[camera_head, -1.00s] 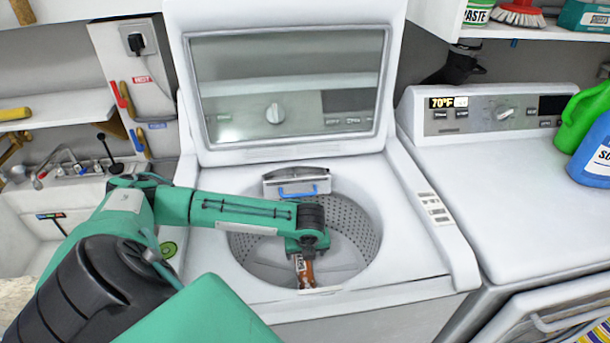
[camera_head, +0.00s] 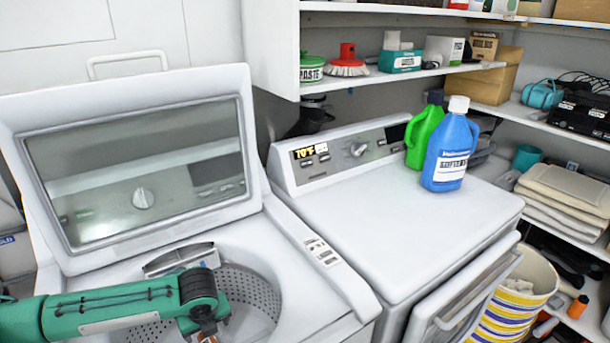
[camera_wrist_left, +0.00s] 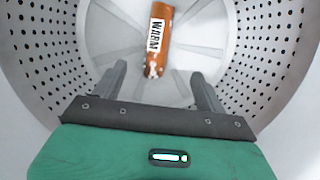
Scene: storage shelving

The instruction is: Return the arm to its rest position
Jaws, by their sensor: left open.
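My left arm enters from the left in the head view and reaches over the open drum of the top-loading washer (camera_head: 310,255). My left gripper (camera_wrist_left: 158,80) is open, pointing down into the drum in the left wrist view. An orange-brown item with a white "WARM" label (camera_wrist_left: 158,38) lies at the drum bottom, beyond the fingertips and apart from them. In the head view the gripper's fingers are mostly cut off by the lower edge. My right gripper is not in view.
The washer's raised lid (camera_head: 140,165) stands behind the drum. To the right is a dryer (camera_head: 400,215) with a blue bottle (camera_head: 450,150) and a green bottle (camera_head: 423,130) on top. A striped basket (camera_head: 520,300) stands at the lower right. Shelves (camera_head: 560,120) line the wall.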

